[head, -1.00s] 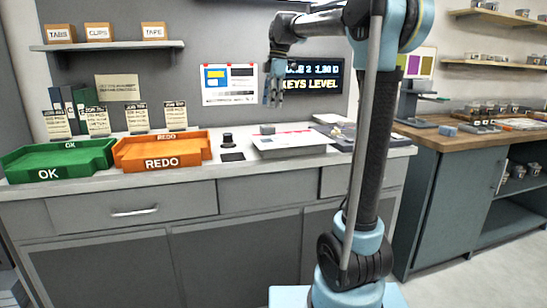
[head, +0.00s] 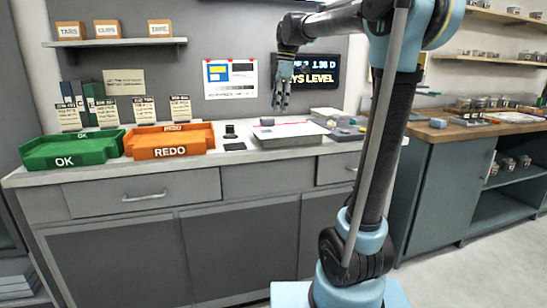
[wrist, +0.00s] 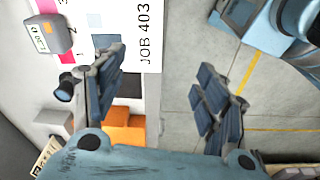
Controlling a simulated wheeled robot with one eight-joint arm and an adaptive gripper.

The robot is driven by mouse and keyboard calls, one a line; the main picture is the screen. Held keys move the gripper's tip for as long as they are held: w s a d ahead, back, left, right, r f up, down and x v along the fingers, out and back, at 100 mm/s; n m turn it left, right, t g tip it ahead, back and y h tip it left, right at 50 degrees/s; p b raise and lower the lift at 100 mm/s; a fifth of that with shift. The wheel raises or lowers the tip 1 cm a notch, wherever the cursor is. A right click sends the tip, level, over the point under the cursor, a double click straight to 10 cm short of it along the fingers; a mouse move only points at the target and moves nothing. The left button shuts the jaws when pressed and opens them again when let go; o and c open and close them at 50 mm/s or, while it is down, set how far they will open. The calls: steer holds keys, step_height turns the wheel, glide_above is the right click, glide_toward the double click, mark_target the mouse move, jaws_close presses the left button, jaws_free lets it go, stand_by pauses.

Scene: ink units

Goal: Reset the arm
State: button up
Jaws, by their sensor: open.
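My gripper (head: 282,97) hangs above the grey worktop in the head view, fingers pointing down, in front of the wall display. In the wrist view my gripper (wrist: 163,95) is open, its two fingers wide apart with nothing between them. Below it, the wrist view shows the counter edge, the floor and a printed sheet reading "JOB 403" (wrist: 143,30). My gripper touches nothing that I can see.
A green OK tray (head: 66,160) and an orange REDO tray (head: 170,151) stand on the counter's left. A pale flat unit (head: 290,141) lies to their right. A wall shelf (head: 110,42) holds several boxes. A wooden bench (head: 460,131) stands at right.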

steer(key=s+d+f+m, duration=0.5)
steer(key=s+f+m, duration=0.1)
steer(key=s+f, duration=0.3)
steer(key=s+d+f+m+t+h, duration=0.1)
steer(key=s+d+f+m, duration=0.5)
steer(key=s+f, duration=0.4)
steer(key=s+d+f+m+t, duration=0.1)
steer(key=s+d+f+m, duration=0.4)
steer(key=s+f, duration=0.5)
step_height(320, 180, down, 3)
steer(key=shift+d+f+m+h, duration=0.1)
steer(key=shift+d+m+h, duration=0.2)
steer(key=shift+m, duration=0.7)
steer(key=shift+w+f, duration=0.15)
steer(key=shift+w, duration=0.3)
